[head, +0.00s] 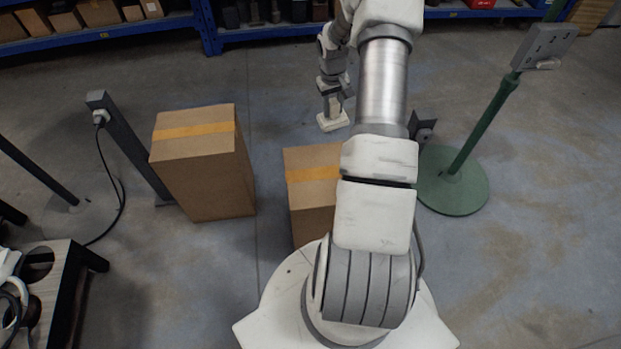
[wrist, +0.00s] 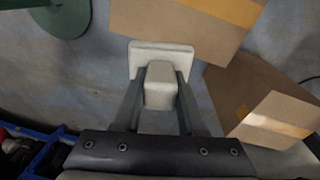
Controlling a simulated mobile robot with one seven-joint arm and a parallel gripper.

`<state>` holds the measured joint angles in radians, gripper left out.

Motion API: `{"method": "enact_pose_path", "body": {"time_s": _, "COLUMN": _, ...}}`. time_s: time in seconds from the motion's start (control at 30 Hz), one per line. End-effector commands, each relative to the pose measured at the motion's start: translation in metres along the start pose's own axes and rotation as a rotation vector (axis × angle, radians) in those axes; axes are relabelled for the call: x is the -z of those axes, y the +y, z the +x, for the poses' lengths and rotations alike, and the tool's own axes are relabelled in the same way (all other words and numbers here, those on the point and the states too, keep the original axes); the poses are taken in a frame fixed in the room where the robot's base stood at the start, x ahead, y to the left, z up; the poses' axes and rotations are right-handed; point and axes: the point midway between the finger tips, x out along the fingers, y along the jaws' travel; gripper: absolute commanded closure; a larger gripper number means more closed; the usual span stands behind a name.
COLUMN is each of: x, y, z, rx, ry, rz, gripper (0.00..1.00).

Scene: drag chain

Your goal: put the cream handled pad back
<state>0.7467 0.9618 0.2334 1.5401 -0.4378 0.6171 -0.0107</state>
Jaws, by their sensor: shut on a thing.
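The cream handled pad (head: 333,122) is below my gripper (head: 332,97) in the head view, beyond the nearer box. In the wrist view my gripper (wrist: 160,100) is shut on the pad's block-shaped handle (wrist: 159,88), one finger on each side. The pad's flat rectangular base (wrist: 178,52) lies past the fingertips, partly hidden by the handle. I cannot tell how high the pad is above the floor.
Two taped cardboard boxes stand on the floor, one at left (head: 205,165) and one partly behind my arm (head: 310,190). A green stand (head: 455,190) with a tilted grey panel (head: 544,45) is right. A grey post (head: 130,145) with a plugged cable is left. Blue shelving (head: 110,33) runs behind.

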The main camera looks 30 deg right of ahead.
Motion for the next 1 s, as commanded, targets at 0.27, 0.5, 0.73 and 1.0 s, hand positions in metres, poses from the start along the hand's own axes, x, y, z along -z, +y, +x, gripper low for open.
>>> {"method": "enact_pose_path", "body": {"time_s": 0.27, "x": -0.029, "y": -0.015, "z": 0.01, "rx": 0.078, "ry": -0.065, "rz": 0.199, "gripper": 1.0}}
{"method": "enact_pose_path", "body": {"time_s": 0.5, "x": -0.06, "y": -0.062, "z": 0.037, "rx": 0.077, "ry": -0.066, "rz": 0.193, "gripper": 1.0}}
{"method": "enact_pose_path", "body": {"time_s": 0.73, "x": -0.084, "y": -0.099, "z": 0.057, "rx": 0.076, "ry": -0.063, "rz": 0.193, "gripper": 1.0}}
{"method": "enact_pose_path", "body": {"time_s": 1.0, "x": -0.091, "y": -0.108, "z": 0.072, "rx": 0.076, "ry": -0.062, "rz": 0.197, "gripper": 1.0}}
